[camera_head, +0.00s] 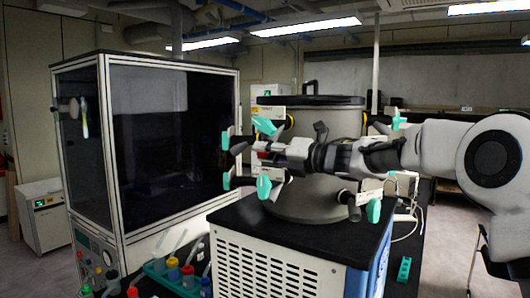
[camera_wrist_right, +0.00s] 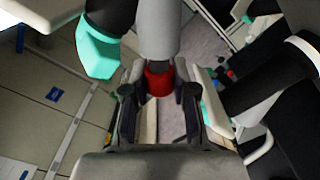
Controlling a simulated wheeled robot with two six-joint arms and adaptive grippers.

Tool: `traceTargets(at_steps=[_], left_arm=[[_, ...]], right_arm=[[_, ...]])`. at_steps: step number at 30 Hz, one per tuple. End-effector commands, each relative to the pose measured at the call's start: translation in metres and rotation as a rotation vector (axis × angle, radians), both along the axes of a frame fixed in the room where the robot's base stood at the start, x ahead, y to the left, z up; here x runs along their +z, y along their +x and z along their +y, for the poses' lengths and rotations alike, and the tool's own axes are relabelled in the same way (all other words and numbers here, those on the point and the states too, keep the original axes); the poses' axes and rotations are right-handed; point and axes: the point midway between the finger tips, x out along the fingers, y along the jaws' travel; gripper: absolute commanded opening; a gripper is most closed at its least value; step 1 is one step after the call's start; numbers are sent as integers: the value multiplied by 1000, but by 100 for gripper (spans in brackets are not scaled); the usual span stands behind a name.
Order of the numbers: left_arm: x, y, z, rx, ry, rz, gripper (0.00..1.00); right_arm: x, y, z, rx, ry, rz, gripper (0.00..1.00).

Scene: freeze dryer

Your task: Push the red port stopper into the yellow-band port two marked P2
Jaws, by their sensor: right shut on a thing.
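My right gripper (camera_head: 283,150) reaches in from the right across the front of the grey drum (camera_head: 318,185). In the right wrist view its two dark fingers (camera_wrist_right: 159,95) are shut on the red stopper (camera_wrist_right: 159,79). The stopper is in line with a grey cylinder (camera_wrist_right: 160,30) just beyond it; I cannot tell whether it is seated in it. A teal valve handle (camera_wrist_right: 97,48) is beside this cylinder. Yellow-banded ports (camera_head: 290,121) show on the drum. I cannot read a P2 mark. My left gripper is not in view.
A large dark-fronted cabinet (camera_head: 118,150) stands at the left. The drum rests on a black-topped white unit (camera_head: 285,258). A teal rack (camera_head: 160,278) with coloured-cap items is at the lower left. Several teal handles stick out around the drum, close to my right gripper.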

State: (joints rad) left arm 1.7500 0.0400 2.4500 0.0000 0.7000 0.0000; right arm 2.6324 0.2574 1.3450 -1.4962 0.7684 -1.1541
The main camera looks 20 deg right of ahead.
Motion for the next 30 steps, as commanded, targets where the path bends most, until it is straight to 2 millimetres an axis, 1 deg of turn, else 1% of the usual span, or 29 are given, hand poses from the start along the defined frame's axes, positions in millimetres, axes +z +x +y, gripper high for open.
traceTargets(at_steps=[10, 21, 22, 23, 24, 30], left_arm=[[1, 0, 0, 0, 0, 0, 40], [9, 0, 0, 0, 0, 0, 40], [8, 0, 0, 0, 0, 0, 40], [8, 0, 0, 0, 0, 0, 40], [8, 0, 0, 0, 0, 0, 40], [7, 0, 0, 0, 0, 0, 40]], right_arm=[[3, 0, -1, -2, 2, -4, 0], [9, 4, -6, -3, 2, -6, 0], [9, 4, -6, -3, 2, -6, 30], [8, 4, -6, -3, 2, -6, 40], [8, 4, -6, -2, 1, -5, 55], [8, 3, -6, -2, 2, -6, 56]])
